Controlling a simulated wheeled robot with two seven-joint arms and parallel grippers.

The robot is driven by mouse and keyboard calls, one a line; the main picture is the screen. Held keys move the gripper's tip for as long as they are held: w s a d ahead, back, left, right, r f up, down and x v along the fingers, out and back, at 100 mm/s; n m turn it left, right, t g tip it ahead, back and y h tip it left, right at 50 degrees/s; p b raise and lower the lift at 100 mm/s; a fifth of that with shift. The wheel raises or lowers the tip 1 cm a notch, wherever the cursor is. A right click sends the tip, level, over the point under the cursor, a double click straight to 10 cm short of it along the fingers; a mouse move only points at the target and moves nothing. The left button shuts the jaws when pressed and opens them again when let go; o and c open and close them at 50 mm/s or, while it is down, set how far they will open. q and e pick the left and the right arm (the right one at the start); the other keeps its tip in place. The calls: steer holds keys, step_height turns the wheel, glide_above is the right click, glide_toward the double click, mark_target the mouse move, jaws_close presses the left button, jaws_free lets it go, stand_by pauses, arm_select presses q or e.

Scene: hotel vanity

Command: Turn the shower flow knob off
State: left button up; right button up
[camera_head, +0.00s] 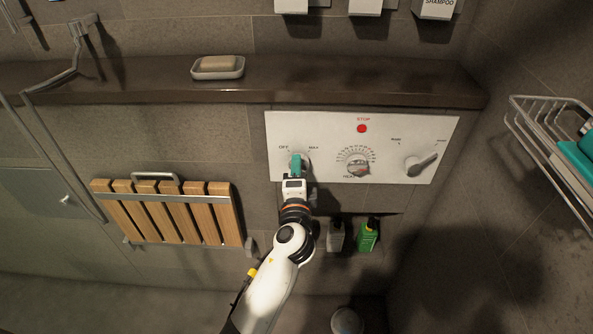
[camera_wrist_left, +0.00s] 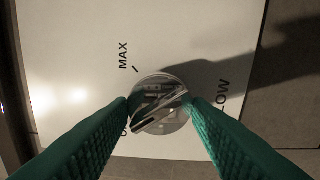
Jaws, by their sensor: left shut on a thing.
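The white shower control panel (camera_head: 400,135) is on the tiled wall under a dark ledge. The flow knob (camera_wrist_left: 159,104), round and shiny metal, shows in the left wrist view between my green fingertips, with MAX printed above it and part of FLOW at its right. In the head view my left gripper (camera_head: 298,165) is at the panel's left dial, between the OFF and MAX marks, and covers most of that knob. In the left wrist view the left gripper (camera_wrist_left: 160,108) is shut on the knob, one finger on each side. My right gripper is not in view.
The panel also has a heat knob (camera_head: 358,167), a red stop button (camera_head: 362,128) and a lever knob (camera_head: 421,164). A soap dish (camera_head: 217,70) sits on the ledge. A folded wooden seat (camera_head: 168,208) is at left, bottles (camera_head: 368,236) below, a wire rack (camera_head: 553,150) at right.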

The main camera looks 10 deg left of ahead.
arm_select(q)
steer(key=shift+w+d+r, duration=0.1)
steer(key=shift+d+r, duration=0.15)
steer(key=shift+r, duration=0.25)
steer(key=o, duration=0.9)
steer(key=shift+c, duration=0.2)
steer(key=shift+o, duration=0.6)
steer(key=shift+d+f, duration=0.1)
steer(key=shift+f, duration=0.15)
steer(key=b+v, duration=0.1)
steer(key=v, duration=1.1)
steer(key=shift+b, duration=0.35)
